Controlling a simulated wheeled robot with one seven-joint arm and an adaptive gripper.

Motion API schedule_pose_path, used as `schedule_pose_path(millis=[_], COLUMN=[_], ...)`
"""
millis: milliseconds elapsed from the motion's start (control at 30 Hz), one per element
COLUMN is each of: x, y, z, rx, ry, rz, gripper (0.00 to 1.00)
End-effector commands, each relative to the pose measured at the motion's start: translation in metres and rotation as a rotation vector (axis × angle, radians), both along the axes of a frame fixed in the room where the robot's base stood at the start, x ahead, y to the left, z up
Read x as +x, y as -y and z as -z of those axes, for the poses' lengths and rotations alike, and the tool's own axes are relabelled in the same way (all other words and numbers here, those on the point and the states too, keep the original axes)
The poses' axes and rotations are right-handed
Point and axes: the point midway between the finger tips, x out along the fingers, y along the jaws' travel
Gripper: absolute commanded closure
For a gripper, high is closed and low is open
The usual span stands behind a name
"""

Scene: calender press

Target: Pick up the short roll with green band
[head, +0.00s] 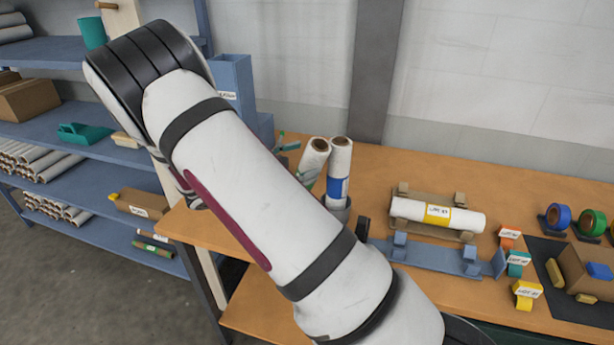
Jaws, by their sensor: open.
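Two white rolls stand on end in a grey holder (341,211) on the wooden table, behind my arm. The left one (316,158) leans, and some green shows low on it beside my arm; its lower part is hidden, so I cannot tell if this is a full band. The right roll (340,158) has a blue band. A dark roll with green on it (152,248) also lies on the lowest blue shelf at left; its length is unclear. My arm crosses the middle of the head view. My gripper is not in view.
A white roll with a yellow band (408,210) lies in a wooden cradle on the table (375,172). A blue cradle (425,255) stands in front of it. Tape rolls and labelled blocks crowd the right. Blue shelves (95,122) stand at left.

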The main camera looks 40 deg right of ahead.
Motion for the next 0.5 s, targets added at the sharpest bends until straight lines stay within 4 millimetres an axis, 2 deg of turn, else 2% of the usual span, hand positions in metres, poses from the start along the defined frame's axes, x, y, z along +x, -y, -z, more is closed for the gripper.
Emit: schedule_pose_path(millis=[100,200,400,433,500], x=[-0.003,-0.003,-0.002,-0.002,-0.002], y=[0.019,0.028,0.029,0.029,0.029], z=[-0.003,-0.002,-0.001,-0.001,-0.001], rx=[-0.001,0.0,-0.001,-0.001,-0.001], ry=[0.001,0.002,0.002,0.002,0.002], rz=[0.003,0.001,-0.001,-0.001,-0.001], gripper=[0.28,0.28,0.28,0.31,0.46])
